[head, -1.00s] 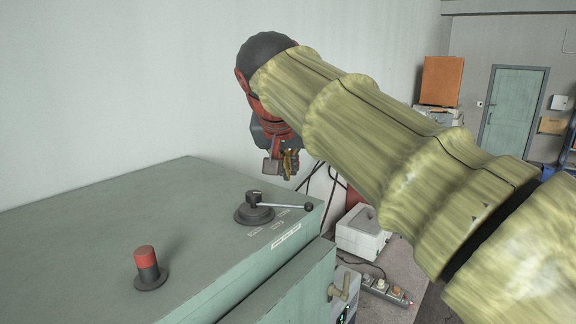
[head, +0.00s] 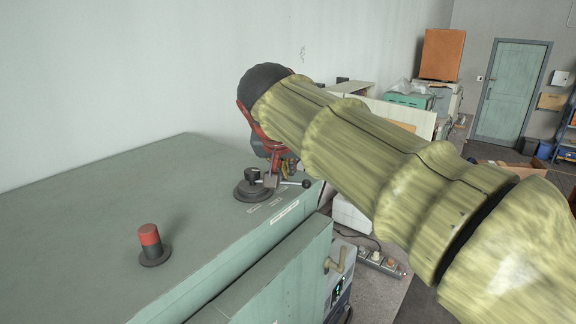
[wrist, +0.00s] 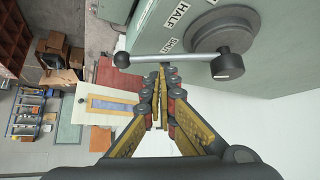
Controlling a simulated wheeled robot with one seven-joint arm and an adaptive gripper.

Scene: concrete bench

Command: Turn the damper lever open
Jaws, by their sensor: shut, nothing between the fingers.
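The damper lever (head: 290,183) is a thin metal rod with a ball knob, on a dark round base (head: 250,191) on top of the green cabinet. In the wrist view the lever (wrist: 170,60) runs left from its dark hub (wrist: 228,66) to the knob (wrist: 121,60). It lies by the SHUT label (wrist: 169,44), with HALF further along. My gripper (wrist: 160,68) is shut and empty, its fingertips close beside the middle of the rod. I cannot tell whether they touch it. In the head view my gripper (head: 289,168) is just behind the lever, partly hidden.
The green cabinet (head: 150,200) also carries a red-topped button (head: 149,236) at the near left. A yellowish handle (head: 341,259) sticks out on its right side. A white wall (head: 120,70) stands behind. A power strip (head: 380,262) lies lower right.

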